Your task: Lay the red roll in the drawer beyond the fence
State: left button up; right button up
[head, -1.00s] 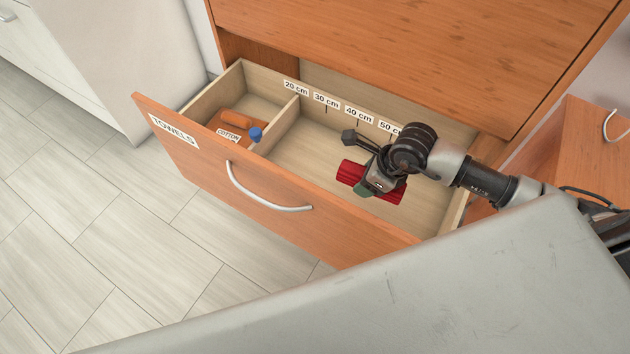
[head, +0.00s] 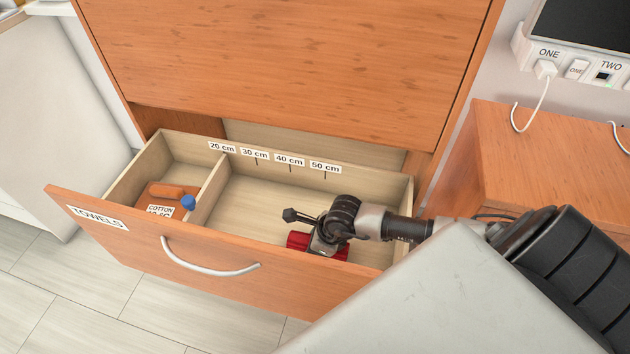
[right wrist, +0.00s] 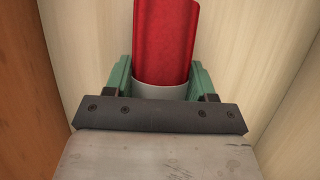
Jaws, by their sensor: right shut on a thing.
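The red roll (head: 299,240) is in my right gripper (head: 326,240), within the larger right-hand compartment of the open drawer (head: 180,238) labelled TOWELS. The drawer's front edge seems to hide its lower side. In the right wrist view, the red roll (right wrist: 166,40) with a pale band sits between the green fingers of the right gripper (right wrist: 160,85), with wooden walls on both sides. I cannot tell whether the roll touches the drawer floor. The fence (head: 209,190) is the thin wooden divider left of the roll. My left gripper is not in view.
The small left compartment holds an orange-brown COTTON box (head: 158,199) with an orange piece and a blue knob (head: 188,202). Length tags from 20 to 50 cm line the back wall. An orange wooden cabinet (head: 550,160) stands right, below a socket strip (head: 575,70). Compartment floor near the fence is clear.

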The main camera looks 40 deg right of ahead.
jog(key=o, duration=1)
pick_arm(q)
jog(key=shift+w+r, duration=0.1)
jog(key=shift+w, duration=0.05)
pick_arm(e)
jog(key=shift+r, duration=0.15)
jog(key=p+v, duration=0.2)
jog(key=v, duration=0.9)
jog(key=shift+s+d+r, duration=0.1)
jog(key=shift+s+r, duration=0.05)
jog(key=shift+r, duration=0.2)
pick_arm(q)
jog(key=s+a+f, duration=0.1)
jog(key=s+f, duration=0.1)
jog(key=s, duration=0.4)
